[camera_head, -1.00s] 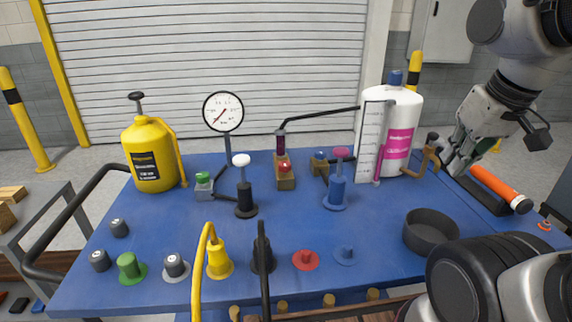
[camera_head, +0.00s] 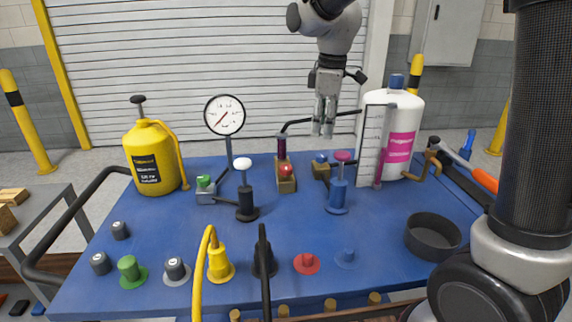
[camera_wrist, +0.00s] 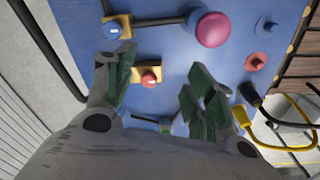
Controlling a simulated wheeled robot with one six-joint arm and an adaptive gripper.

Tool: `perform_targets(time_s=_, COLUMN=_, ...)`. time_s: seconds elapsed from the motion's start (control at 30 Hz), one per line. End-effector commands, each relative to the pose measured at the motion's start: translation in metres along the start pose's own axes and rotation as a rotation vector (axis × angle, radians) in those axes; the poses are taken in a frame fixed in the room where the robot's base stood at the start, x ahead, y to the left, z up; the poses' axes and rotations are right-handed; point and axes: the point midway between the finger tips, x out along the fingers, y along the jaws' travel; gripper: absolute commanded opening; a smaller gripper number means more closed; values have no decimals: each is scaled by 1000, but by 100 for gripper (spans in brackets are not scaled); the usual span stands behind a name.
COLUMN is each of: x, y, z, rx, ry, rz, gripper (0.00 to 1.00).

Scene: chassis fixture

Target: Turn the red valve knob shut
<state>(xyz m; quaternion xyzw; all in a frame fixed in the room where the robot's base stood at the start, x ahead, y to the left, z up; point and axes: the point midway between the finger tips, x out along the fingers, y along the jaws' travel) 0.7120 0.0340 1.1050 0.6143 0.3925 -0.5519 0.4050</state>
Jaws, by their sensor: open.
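The red valve knob (camera_head: 285,171) sits on a brass block at the back middle of the blue table, beside a dark upright tube. In the wrist view the red knob (camera_wrist: 149,79) lies between the fingers, on its yellowish block, some distance below them. My gripper (camera_head: 323,130) points down, open and empty, above the back of the table. In the head view it is above and to the right of the red knob, not touching it. The wrist view shows its green-padded fingers (camera_wrist: 160,85) spread apart.
A blue knob (camera_head: 321,160) on a similar block and a magenta-topped blue post (camera_head: 338,190) stand to the right. A green knob (camera_head: 204,181), a white-topped black post (camera_head: 245,195) and a gauge (camera_head: 224,115) stand to the left. A white bottle (camera_head: 402,130) is near the gripper.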

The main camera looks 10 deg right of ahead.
Motion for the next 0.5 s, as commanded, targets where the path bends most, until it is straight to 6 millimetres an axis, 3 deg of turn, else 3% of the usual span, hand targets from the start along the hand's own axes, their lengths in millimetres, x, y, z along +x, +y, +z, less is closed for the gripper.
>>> perform_targets(time_s=0.03, x=17, y=4, z=-26, rx=-86, ry=-16, rz=-21, gripper=54)
perform_targets(time_s=0.1, x=36, y=7, z=-54, rx=-194, ry=-31, rz=-43, gripper=54)
perform_targets(time_s=0.2, x=56, y=8, z=-82, rx=-302, ry=-43, rz=-63, gripper=54)
perform_targets(time_s=0.33, x=70, y=8, z=-98, rx=-368, ry=-50, rz=-75, gripper=54)
perform_targets(time_s=0.5, x=91, y=6, z=-97, rx=-375, ry=-53, rz=-79, gripper=54)
